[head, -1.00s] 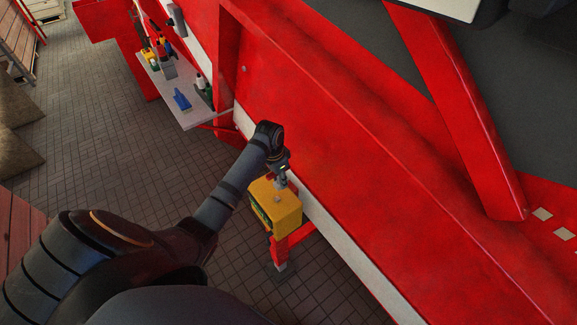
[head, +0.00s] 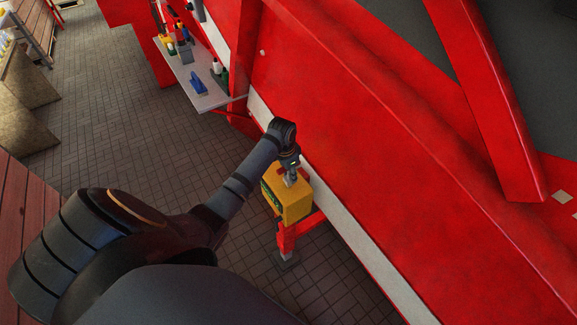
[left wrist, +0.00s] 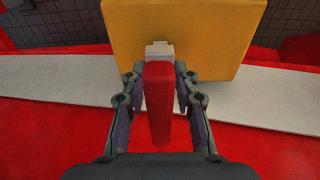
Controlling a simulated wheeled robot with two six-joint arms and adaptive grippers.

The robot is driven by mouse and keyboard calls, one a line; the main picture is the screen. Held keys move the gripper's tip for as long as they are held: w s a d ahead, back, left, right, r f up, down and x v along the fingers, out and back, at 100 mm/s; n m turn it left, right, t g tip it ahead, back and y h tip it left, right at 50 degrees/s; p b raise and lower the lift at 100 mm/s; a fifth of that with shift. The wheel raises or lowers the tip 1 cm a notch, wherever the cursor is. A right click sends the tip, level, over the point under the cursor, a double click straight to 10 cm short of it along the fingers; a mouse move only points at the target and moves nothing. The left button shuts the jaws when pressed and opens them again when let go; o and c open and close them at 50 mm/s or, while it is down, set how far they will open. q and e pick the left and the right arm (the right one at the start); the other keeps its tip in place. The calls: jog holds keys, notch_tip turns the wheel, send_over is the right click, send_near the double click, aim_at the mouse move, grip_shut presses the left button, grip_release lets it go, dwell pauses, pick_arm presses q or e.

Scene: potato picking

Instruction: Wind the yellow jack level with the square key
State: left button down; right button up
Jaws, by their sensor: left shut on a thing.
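The yellow jack (head: 290,204) is a box on a red leg with a foot plate on the tiled floor, beside the red machine frame. My left gripper (head: 291,163) is above the jack's top in the head view. In the left wrist view, my left gripper (left wrist: 157,88) is shut on the red handle of the square key (left wrist: 159,105). The key's pale grey end overlaps the edge of the yellow jack (left wrist: 205,35). Whether it is seated on the jack is hidden. My right gripper is out of view.
The red machine side (head: 370,160) with a pale strip (head: 345,228) runs close along the right of the jack. A grey shelf (head: 205,95) with bottles and a blue item (head: 197,86) stands further back. Tiled floor (head: 110,130) is open on the left.

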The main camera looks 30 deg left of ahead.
pick_arm(q)
jog(key=shift+w+f, duration=0.1)
jog(key=shift+f, duration=0.3)
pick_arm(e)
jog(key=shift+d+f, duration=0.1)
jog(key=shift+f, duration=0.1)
pick_arm(q)
jog(key=shift+f+b, duration=0.3)
jog(key=shift+f, duration=0.55)
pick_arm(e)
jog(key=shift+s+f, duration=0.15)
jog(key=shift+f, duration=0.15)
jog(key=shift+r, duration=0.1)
